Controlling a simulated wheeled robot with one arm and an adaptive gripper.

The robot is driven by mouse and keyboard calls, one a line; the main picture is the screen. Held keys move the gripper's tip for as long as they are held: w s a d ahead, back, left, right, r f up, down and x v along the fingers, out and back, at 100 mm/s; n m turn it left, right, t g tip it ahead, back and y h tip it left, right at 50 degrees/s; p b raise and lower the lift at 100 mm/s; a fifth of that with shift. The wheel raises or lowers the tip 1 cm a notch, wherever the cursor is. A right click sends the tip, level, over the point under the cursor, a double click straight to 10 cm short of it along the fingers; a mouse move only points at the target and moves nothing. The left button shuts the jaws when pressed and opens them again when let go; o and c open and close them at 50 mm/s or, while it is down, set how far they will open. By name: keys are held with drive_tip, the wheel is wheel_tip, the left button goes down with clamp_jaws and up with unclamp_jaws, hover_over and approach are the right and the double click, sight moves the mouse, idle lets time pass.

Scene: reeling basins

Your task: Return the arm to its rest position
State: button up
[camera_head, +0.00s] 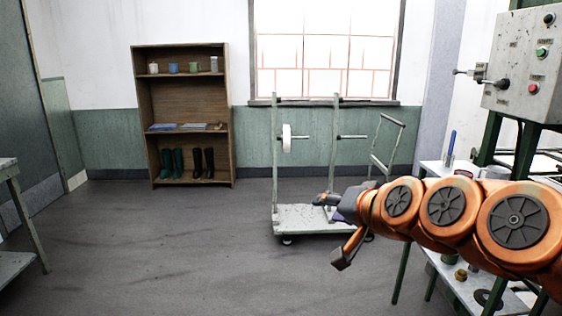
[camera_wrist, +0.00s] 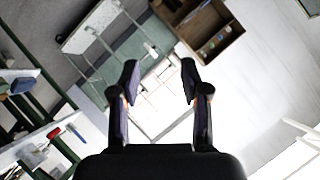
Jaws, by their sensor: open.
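My orange arm (camera_head: 445,207) reaches in from the right in the head view, stretched out to the left. My gripper (camera_head: 333,230) is at its end, in front of the wheeled cart, with its fingers spread. In the wrist view my gripper (camera_wrist: 160,82) shows two dark fingers well apart with nothing between them. The picture there is tilted, with the window and wall behind the fingers.
A pale wheeled cart (camera_head: 300,219) with upright posts holds a white spool (camera_head: 286,138). A wooden shelf (camera_head: 181,100) stands at the back wall. A control box (camera_head: 523,66) and a cluttered bench (camera_head: 432,166) are at right. The floor at left centre is clear.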

drive_tip(key=s+d+f+n+g+h+p, duration=0.1)
drive_tip(key=s+g+p, duration=0.3)
drive_tip(key=s, duration=0.6)
drive_tip(key=s+d+f+n+g+h+p, duration=0.2)
drive_tip(key=s+d+f+g+p, duration=0.2)
drive_tip(key=s, duration=0.7)
drive_tip(key=s+d+f+n+g+h+p, duration=0.1)
drive_tip(key=s+d+f+g+h+p, duration=0.1)
drive_tip(key=s, duration=0.9)
drive_tip(key=d+g+p, duration=0.1)
drive_tip(key=g+p, duration=0.1)
drive_tip(key=g, duration=0.1)
drive_tip(key=shift+s+f+p, duration=0.25)
drive_tip(key=shift+f+p, duration=0.1)
drive_tip(key=shift+d, duration=0.15)
